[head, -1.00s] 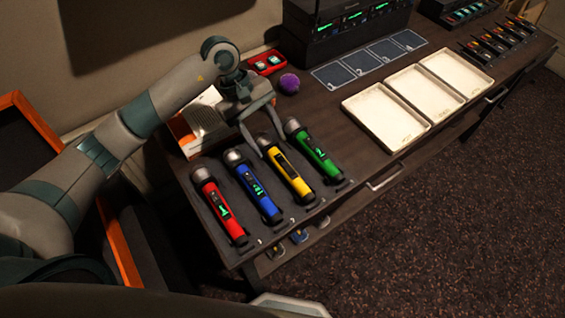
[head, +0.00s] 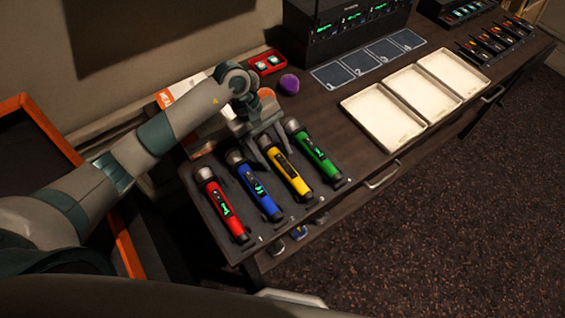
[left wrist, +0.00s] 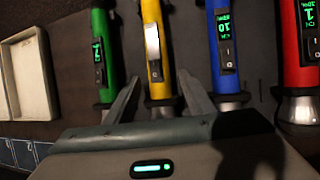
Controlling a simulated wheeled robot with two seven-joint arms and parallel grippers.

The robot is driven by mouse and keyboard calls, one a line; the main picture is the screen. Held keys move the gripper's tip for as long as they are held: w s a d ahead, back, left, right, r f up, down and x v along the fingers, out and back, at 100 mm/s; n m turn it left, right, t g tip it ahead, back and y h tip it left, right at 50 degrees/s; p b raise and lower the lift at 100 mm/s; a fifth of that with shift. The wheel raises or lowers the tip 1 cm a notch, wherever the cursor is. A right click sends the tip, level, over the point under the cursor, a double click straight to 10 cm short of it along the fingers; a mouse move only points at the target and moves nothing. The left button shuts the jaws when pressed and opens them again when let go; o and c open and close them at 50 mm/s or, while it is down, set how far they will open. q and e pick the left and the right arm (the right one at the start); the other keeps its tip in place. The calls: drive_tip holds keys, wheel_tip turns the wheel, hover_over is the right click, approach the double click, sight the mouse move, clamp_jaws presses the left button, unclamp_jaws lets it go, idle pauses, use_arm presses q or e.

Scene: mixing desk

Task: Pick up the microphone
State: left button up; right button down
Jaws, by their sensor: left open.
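Several microphones lie side by side on a dark tray (head: 205,222) on the desk: red (head: 221,206), blue (head: 260,192), yellow (head: 289,173) and green (head: 317,153). My left gripper (head: 276,158) is open over the head end of the yellow microphone. In the left wrist view the open fingers (left wrist: 160,92) lie on either side of the yellow microphone (left wrist: 154,45), with green (left wrist: 101,50) and blue (left wrist: 227,50) outside them. The gripper body hides the yellow microphone's head there. I cannot tell whether the fingers touch it. My right gripper is not in view.
White trays (head: 345,108) stand to the right on the desk, with numbered dark cards (head: 333,76) behind them. A purple ball (head: 289,84) and a red case (head: 265,58) are behind my gripper. Rack equipment (head: 345,25) stands at the back.

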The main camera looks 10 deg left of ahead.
sight(281, 154)
use_arm(q)
clamp_jaws()
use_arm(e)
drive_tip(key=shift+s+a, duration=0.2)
use_arm(q)
drive_tip(key=shift+r, duration=0.1)
